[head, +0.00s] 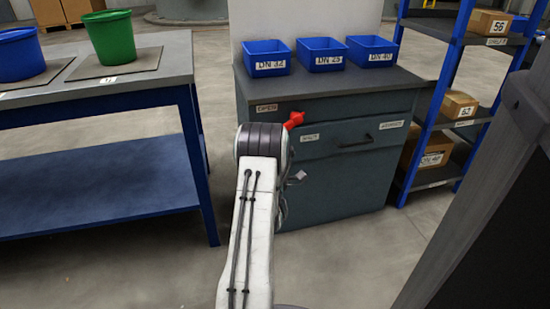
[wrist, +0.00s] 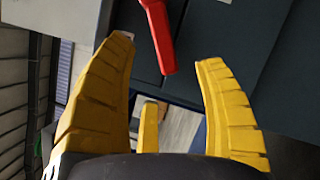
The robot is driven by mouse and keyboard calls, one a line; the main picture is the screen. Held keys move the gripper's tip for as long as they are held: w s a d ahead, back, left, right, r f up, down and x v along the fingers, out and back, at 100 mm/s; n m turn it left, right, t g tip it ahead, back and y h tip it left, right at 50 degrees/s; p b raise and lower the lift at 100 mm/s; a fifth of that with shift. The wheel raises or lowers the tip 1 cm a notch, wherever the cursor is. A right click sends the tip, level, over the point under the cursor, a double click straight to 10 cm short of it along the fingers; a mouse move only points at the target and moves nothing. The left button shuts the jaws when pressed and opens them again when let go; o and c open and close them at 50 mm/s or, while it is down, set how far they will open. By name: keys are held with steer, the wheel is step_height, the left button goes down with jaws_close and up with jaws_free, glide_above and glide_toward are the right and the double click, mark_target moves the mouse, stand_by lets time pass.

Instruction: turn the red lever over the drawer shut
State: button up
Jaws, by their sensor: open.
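The red lever (head: 294,120) sits on the front of the grey cabinet, beside the upper left of the drawer (head: 352,137). In the head view only a short part of it shows past my arm. In the wrist view the red lever (wrist: 160,38) comes down from the top edge, its tip between and just beyond my fingertips. My gripper (wrist: 165,50) has its yellow fingers spread apart, not touching the lever. In the head view my gripper is hidden behind my arm. The drawer looks closed, with a dark handle on its front.
Three blue bins (head: 324,54) stand on the cabinet top (head: 330,82). A blue workbench (head: 95,125) with a green bucket (head: 111,37) and a blue bucket (head: 20,54) is at left. A blue shelf rack (head: 430,118) with cardboard boxes is at right. Floor before the cabinet is clear.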

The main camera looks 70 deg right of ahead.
steer(key=shift+v, duration=1.7)
steer(key=shift+c, duration=0.3)
